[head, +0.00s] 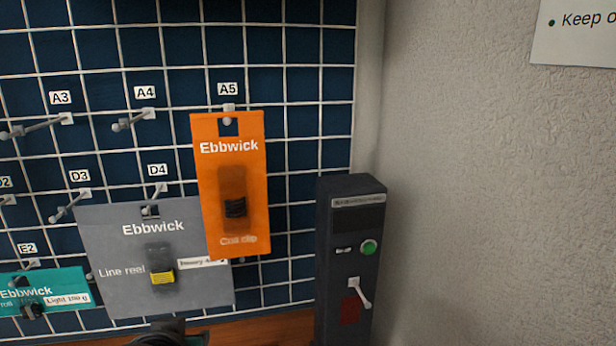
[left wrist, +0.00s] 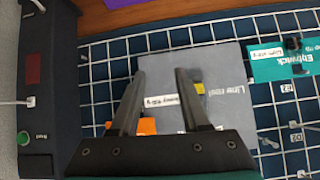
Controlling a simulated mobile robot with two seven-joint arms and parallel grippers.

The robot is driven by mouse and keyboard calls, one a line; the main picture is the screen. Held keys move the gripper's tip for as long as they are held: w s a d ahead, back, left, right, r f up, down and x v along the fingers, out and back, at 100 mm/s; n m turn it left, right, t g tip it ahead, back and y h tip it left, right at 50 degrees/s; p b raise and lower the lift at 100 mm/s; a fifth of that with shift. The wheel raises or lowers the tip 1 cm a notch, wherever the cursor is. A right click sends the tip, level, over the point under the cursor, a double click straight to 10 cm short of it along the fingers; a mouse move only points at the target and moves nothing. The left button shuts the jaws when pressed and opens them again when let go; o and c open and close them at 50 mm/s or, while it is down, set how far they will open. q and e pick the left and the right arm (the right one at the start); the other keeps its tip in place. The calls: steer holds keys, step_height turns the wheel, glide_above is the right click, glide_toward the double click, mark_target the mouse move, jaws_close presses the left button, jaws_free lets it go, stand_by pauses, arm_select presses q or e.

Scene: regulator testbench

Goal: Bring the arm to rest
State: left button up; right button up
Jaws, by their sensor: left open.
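My left gripper (left wrist: 161,76) shows in the left wrist view with its two dark fingers apart and nothing between them. Its fingers point over the grey Ebbwick line reel card (left wrist: 220,85), which hangs behind them; I cannot tell the gap. In the head view a dark piece at the bottom edge, in front of the grey card's (head: 115,245) lower part, looks like part of my left arm. My right gripper is in neither view.
An orange coil clip card (head: 215,190) hangs at A5, overlapping the grey card at D4. A teal card (head: 72,277) hangs at E2. Bare hooks stick out at A3, A4 and D3. A dark control box (head: 335,250) with green button (head: 369,247) and lever (head: 360,292) stands right of the grid.

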arm_select(q)
steer(key=s+d+f+m+g+h, duration=0.2)
steer(key=s+f+m+g, duration=0.35)
steer(key=s+f, duration=1.4)
step_height(320, 180, down, 22)
steer(key=s+r+n+g, duration=0.1)
steer(key=s+n+g, duration=0.1)
steer(key=s+a+f+g, duration=0.1)
steer(key=s+a+f, duration=0.2)
steer(key=s+f, duration=1)
steer(key=shift+s+f+m, duration=0.35)
steer(key=shift+s, duration=0.6)
steer(key=shift+g, duration=0.25)
